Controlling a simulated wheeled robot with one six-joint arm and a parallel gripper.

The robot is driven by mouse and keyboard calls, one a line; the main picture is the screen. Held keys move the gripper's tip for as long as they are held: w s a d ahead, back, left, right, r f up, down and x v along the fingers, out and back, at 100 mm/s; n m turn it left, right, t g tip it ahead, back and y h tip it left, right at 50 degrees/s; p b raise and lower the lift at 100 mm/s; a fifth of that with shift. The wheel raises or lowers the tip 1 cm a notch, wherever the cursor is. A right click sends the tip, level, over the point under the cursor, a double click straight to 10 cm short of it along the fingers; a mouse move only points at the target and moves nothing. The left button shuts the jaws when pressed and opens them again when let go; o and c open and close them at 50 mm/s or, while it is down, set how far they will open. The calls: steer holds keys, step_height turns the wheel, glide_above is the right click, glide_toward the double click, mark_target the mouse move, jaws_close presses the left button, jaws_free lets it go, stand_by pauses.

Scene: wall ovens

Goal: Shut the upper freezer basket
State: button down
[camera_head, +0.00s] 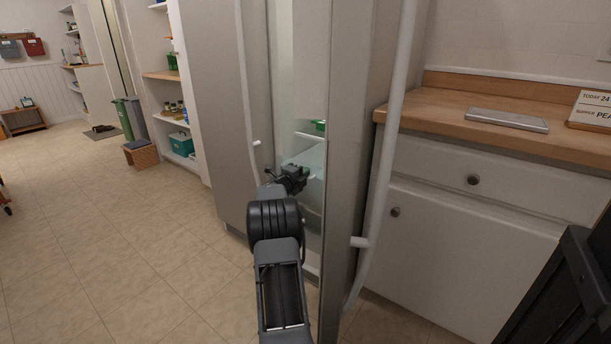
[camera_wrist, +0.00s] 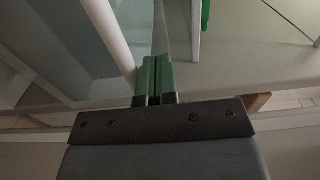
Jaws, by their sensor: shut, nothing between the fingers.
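The upper freezer basket (camera_head: 314,157) is a pale, translucent bin seen through the gap between the two tall doors. Much of it is hidden by the right door and my arm. My gripper (camera_head: 297,174) is at the basket's front, reaching into the gap; I cannot tell whether it touches. In the wrist view, the green fingertips (camera_wrist: 154,76) are together with nothing between them. A clear panel stands directly beyond the fingertips there.
The left door (camera_head: 217,105) and right door (camera_head: 355,110) stand on either side of my arm, each with a long white handle. A counter (camera_head: 450,112) and white cabinet (camera_head: 465,245) are at right. Open tiled floor (camera_head: 120,250) lies at left.

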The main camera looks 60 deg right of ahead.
steer(key=shift+d, duration=0.6)
